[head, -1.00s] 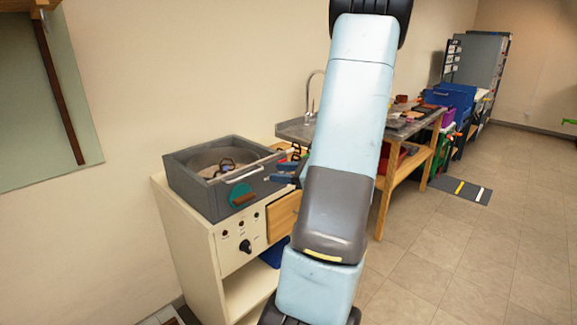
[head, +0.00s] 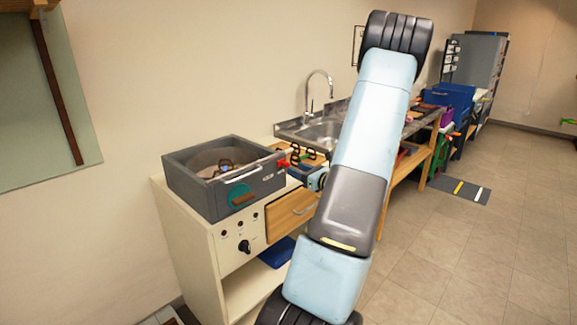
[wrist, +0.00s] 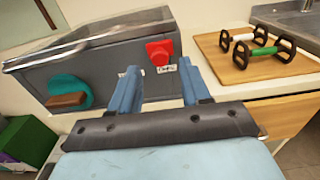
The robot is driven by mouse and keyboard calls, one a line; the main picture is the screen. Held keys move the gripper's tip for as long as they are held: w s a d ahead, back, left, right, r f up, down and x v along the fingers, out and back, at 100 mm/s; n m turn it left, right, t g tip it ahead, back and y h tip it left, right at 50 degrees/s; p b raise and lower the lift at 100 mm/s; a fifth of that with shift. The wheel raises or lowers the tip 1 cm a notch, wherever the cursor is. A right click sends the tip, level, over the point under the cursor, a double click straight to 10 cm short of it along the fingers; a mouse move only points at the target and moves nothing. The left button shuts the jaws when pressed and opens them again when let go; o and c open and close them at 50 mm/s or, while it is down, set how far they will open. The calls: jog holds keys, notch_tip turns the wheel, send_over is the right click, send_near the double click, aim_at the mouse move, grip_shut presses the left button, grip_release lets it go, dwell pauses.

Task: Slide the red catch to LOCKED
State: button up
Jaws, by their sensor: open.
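The red catch (wrist: 160,53) sits on the front face of the grey box (wrist: 108,62), near its right end. A small white label (wrist: 167,69) is just below it, its lettering too small to read. In the head view the catch (head: 282,163) shows as a small red spot at the box's right end. My gripper (wrist: 158,70) is open and empty, its two blue fingers pointing at the box face, one on each side of the catch in the picture. I see no contact with the catch. In the head view my gripper (head: 301,173) is beside the box's right end.
The box's front carries a teal disc (wrist: 68,91) with a wooden grip and a light handle (head: 242,174). A wooden board (wrist: 240,58) with black-ended green and white bars lies to the right. A sink (head: 318,132) is behind. The box stands on a cream cabinet (head: 205,250).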

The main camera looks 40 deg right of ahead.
aim_at(287, 165)
jog(key=shift+w+a, duration=0.15)
jog(key=shift+w, duration=1.35)
jog(key=shift+w+a, duration=0.1)
jog(key=shift+w, duration=1.35)
jog(key=shift+c, duration=0.4)
grip_shut()
